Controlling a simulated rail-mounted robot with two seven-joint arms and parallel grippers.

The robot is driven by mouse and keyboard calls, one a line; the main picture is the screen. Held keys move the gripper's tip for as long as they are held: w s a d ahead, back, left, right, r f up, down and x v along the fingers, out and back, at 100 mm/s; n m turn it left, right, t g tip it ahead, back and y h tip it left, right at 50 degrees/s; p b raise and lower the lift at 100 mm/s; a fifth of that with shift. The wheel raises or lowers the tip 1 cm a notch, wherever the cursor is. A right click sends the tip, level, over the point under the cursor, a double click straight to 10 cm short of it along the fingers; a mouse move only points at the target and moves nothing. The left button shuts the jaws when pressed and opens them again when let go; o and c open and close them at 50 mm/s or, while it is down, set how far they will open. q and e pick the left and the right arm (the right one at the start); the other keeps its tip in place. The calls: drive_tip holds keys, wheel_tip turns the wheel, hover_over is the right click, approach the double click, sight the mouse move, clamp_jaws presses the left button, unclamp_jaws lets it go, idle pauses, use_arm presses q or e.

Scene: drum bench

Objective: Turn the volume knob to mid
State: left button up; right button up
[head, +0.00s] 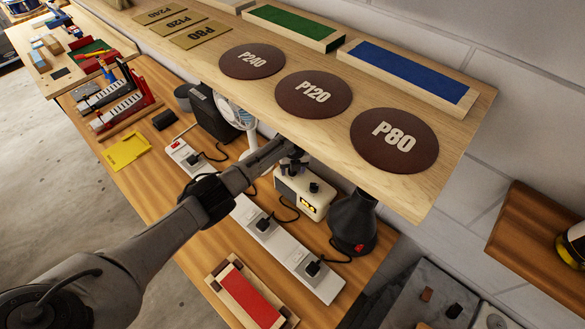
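A small cream radio-like box (302,199) with a lit amber display stands on the lower bench, under the edge of the shelf. A dark knob (314,187) sits on its top; I cannot read its setting or tell for certain that it is the volume knob. My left arm reaches in from the left, and its gripper (293,161) is at the far part of the box's top, beside that knob. The fingers are small and dark, partly hiding the top there, so contact and finger opening are unclear. My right gripper is not in view.
The overhanging shelf (455,150) with brown sanding discs is close above the gripper. A white power strip (268,236) with black plugs lies in front of the box. A dark flared object (354,222) stands right of it, a fan (236,112) and black speaker (214,118) to its left.

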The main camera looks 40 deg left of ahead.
use_arm(q)
wheel_tip(320, 180, up, 14)
drive_tip(key=b, duration=0.1)
drive_tip(key=shift+w+d, duration=0.25)
drive_tip(key=shift+f, duration=0.15)
idle(0.6)
drive_tip(key=s+d+f+n+t+p, duration=0.1)
drive_tip(key=s+d+f+n+p, duration=0.3)
drive_tip(key=s+d, duration=0.4)
drive_tip(key=s+d+f+n+t+p, duration=0.1)
drive_tip(key=s+d+f+n, duration=0.5)
drive_tip(key=s, duration=0.3)
drive_tip(key=s+d+r+n+t+p, duration=0.1)
drive_tip(key=s+r+n+p, duration=0.1)
drive_tip(key=s+r+n, duration=0.2)
drive_tip(key=s+d+r+n+t+p, duration=0.1)
drive_tip(key=s+r+n+p, duration=0.2)
drive_tip(key=s+n, duration=0.7)
drive_tip(key=s+r, duration=0.1)
drive_tip(key=s, duration=0.8)
drive_tip(key=shift+s+r+h, duration=0.15)
drive_tip(key=shift+r+h, duration=0.05)
drive_tip(key=shift+h, duration=0.1)
